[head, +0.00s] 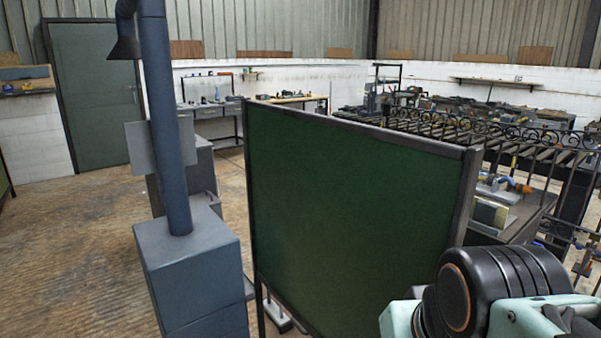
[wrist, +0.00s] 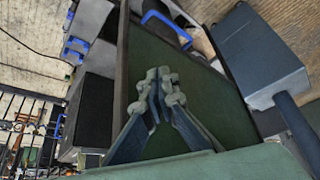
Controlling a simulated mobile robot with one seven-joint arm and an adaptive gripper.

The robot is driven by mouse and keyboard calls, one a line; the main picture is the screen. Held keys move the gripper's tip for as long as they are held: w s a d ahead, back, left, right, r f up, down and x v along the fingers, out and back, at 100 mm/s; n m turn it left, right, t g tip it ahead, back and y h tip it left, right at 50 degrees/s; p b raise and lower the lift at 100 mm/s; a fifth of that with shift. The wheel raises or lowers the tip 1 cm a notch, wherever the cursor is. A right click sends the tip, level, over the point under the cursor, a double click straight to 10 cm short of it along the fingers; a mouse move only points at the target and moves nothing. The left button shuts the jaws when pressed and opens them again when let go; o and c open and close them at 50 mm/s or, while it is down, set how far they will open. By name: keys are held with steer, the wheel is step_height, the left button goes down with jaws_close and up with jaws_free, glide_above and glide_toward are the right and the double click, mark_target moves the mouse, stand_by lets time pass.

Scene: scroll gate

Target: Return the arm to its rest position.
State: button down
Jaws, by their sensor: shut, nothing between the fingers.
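My arm reaches in at the lower right of the head view, where its dark joint and pale green links show; my gripper is outside that view. In the wrist view my gripper (wrist: 158,85) is shut and empty, its fingertips together. Behind it is the green face of a framed screen panel (wrist: 195,140). I cannot tell how far the fingers are from the panel. The same green panel (head: 345,220) stands upright in the middle of the head view, just left of my arm.
A blue-grey cabinet with a pipe (head: 190,270) stands left of the panel. A bench (head: 525,225) with tools and a wrought-iron scroll gate (head: 500,133) are at the right, behind my arm. The floor (head: 75,240) at the left is largely clear.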

step_height(320, 180, up, 14)
steer(key=p, duration=1.2)
steer(key=c, duration=2.6)
jaws_free()
steer(key=shift+r, duration=0.1)
steer(key=shift+c, duration=0.2)
